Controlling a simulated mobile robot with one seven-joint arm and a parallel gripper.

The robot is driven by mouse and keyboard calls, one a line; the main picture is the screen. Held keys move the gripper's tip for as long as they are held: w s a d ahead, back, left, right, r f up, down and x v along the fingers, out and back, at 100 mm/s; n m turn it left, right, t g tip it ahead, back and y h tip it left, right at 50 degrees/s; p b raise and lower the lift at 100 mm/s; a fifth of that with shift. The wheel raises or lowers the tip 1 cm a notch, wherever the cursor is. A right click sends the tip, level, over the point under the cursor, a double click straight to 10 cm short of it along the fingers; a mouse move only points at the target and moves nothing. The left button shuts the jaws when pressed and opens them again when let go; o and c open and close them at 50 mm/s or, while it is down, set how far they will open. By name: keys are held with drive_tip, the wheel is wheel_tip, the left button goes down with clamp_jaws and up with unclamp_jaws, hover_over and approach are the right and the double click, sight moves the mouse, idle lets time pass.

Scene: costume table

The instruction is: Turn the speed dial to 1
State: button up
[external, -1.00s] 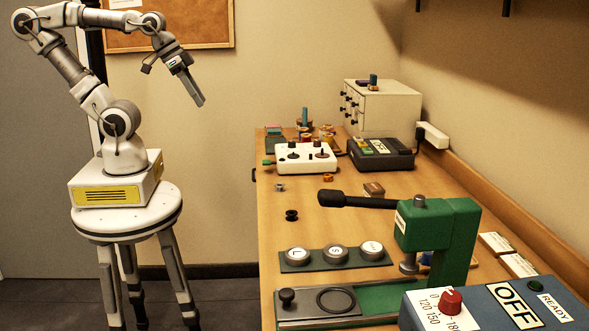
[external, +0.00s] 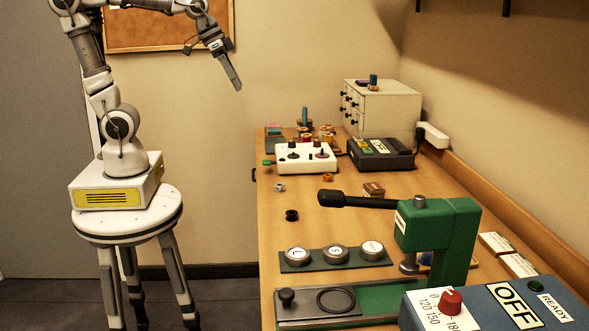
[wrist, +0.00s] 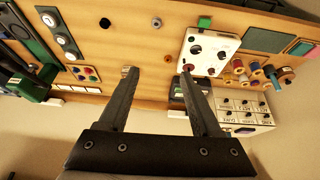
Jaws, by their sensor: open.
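A white control box (external: 306,160) with a few dark knobs on top lies on the far half of the table. It also shows in the wrist view (wrist: 208,50), beyond and right of my fingers, with small dark knobs and markings too small to read. Which knob is the speed dial cannot be told. A red dial (external: 450,301) marked 0, 120, 150 and 180 sits on a blue-grey box at the near right. My gripper (external: 237,86) hangs in the air left of the table, above table height and away from the white box. Its fingers (wrist: 160,75) are apart and empty.
A green press (external: 435,230) with a long black handle stands in the near half. A white drawer cabinet (external: 385,108), a black device (external: 380,153) and several spools stand at the back. Round dies lie on a dark strip (external: 313,264). The table's middle left is mostly clear.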

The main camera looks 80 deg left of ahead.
drive_tip(key=w+a+f, duration=0.2)
drive_tip(key=w+a, duration=0.7)
drive_tip(key=w, duration=0.2)
drive_tip(key=b, duration=0.2)
approach(317, 141)
drive_tip(key=shift+g, duration=0.3)
drive_tip(key=x, duration=0.8)
drive_tip(key=shift+w+f, duration=0.15)
drive_tip(key=shift+w, duration=0.25)
drive_tip(key=shift+c, duration=0.3)
clamp_jaws()
